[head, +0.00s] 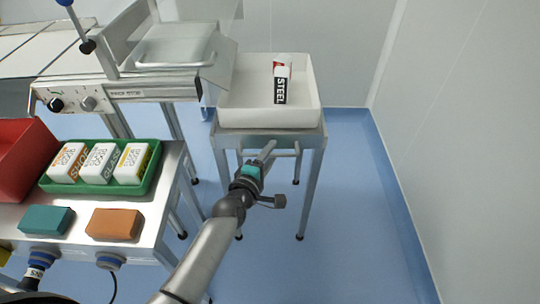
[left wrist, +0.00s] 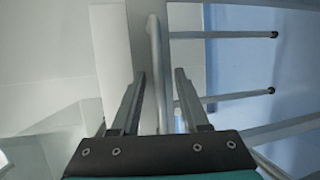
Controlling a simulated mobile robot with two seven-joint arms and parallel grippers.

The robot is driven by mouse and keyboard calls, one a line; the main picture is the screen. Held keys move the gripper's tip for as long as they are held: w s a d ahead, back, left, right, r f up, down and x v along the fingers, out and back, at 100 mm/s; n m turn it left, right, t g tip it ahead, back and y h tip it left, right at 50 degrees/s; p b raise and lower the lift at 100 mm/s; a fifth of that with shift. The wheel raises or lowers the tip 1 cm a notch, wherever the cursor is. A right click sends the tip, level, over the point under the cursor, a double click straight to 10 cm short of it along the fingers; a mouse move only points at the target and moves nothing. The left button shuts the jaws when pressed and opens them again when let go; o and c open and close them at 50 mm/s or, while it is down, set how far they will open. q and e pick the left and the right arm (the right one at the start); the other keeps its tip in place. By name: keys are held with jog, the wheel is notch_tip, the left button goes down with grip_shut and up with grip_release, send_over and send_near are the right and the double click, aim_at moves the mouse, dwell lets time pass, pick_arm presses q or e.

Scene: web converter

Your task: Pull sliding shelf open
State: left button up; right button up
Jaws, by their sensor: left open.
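The metal shelf (head: 310,137) stands at the back centre of the head view, with a white bin on it. In the left wrist view a rounded pale bar (left wrist: 155,65), which looks like a handle, runs up from between my fingers past their tips. My left gripper (head: 266,153) is in front of the shelf's front edge, just below its top. It is open, with its two fingertips (left wrist: 160,73) apart on either side of the bar. I cannot tell whether either finger touches the bar. My right gripper does not show.
The white bin (head: 311,111) holds a box marked STEEL (head: 282,84). A metal table (head: 150,225) at the left carries a green tray (head: 152,172) of boxes, and teal and orange blocks. A wall (head: 455,110) bounds the right. Blue floor (head: 350,235) is clear before the shelf's right side.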

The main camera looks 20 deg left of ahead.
pick_arm(q)
grip_shut()
dwell(0.4)
dwell(1.1)
